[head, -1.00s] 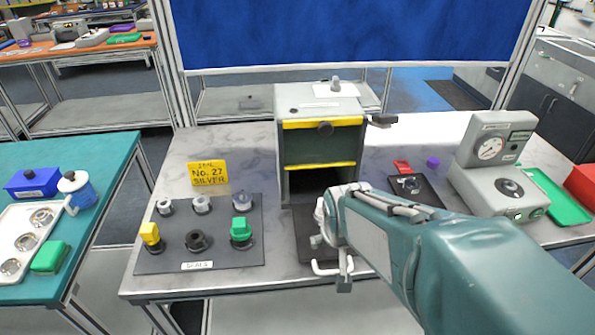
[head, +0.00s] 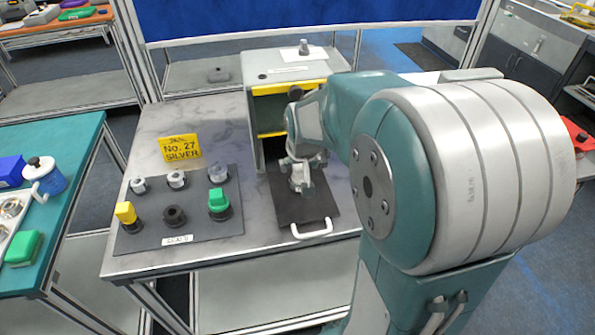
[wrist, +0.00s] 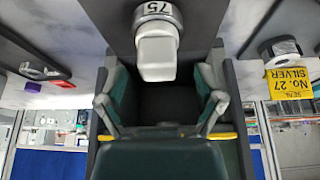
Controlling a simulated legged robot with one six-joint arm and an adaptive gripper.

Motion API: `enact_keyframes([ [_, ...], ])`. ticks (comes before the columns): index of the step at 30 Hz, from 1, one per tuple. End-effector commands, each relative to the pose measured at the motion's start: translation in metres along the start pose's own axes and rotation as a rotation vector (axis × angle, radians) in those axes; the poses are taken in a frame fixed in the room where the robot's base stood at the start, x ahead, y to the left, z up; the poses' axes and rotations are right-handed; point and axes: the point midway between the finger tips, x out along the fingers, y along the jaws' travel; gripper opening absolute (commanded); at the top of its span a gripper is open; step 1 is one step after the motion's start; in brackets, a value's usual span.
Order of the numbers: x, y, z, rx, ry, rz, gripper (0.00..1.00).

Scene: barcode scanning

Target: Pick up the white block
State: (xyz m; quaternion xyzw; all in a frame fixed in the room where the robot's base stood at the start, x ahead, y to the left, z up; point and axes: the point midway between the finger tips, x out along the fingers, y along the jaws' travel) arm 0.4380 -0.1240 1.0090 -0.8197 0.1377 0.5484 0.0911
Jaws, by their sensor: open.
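The white block (wrist: 156,55) shows in the wrist view, with a round grey base and a label reading 75. It sits over the dark tray that juts from the yellow-trimmed box. My gripper (wrist: 160,88) is open, with one finger to each side of the block in that view and visible gaps between. I cannot tell how far the block is from the fingertips in depth. In the head view my gripper (head: 300,165) is low over the dark tray (head: 312,209), and it hides most of the block from there.
The yellow-trimmed box (head: 262,104) stands right behind my gripper. To the left, a dark panel (head: 147,230) holds several knobs with yellow and green blocks, beside a yellow sign (head: 180,149) reading No. 27 Silver. A white handle (head: 312,230) is at the tray's front.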

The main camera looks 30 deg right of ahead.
Motion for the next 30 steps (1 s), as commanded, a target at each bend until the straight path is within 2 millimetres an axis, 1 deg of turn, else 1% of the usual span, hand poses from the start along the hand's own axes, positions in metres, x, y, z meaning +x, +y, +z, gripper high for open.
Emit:
enact_keyframes([
  [1,0.0062,0.0002,0.0011,0.000,-0.002,0.000,0.86],
  [3,0.0104,0.0002,0.0014,0.000,-0.002,0.000,0.86],
  [10,0.0111,0.0001,0.0013,0.000,0.000,0.000,0.86],
  [11,0.0111,0.0001,0.0013,0.000,0.000,0.000,0.72],
  [12,0.0111,0.0001,0.0013,0.000,0.000,0.000,0.55],
  [14,0.0111,0.0001,0.0014,0.000,0.000,0.000,0.28],
  [15,0.0110,0.0000,0.0014,0.000,0.000,0.000,0.10],
  [16,0.0110,0.0000,0.0014,0.000,0.000,0.000,0.00],
  [26,0.0110,0.0000,0.0017,0.000,-0.001,0.000,0.00],
  [30,0.0059,0.0000,-0.0010,0.000,0.001,0.000,0.00],
])
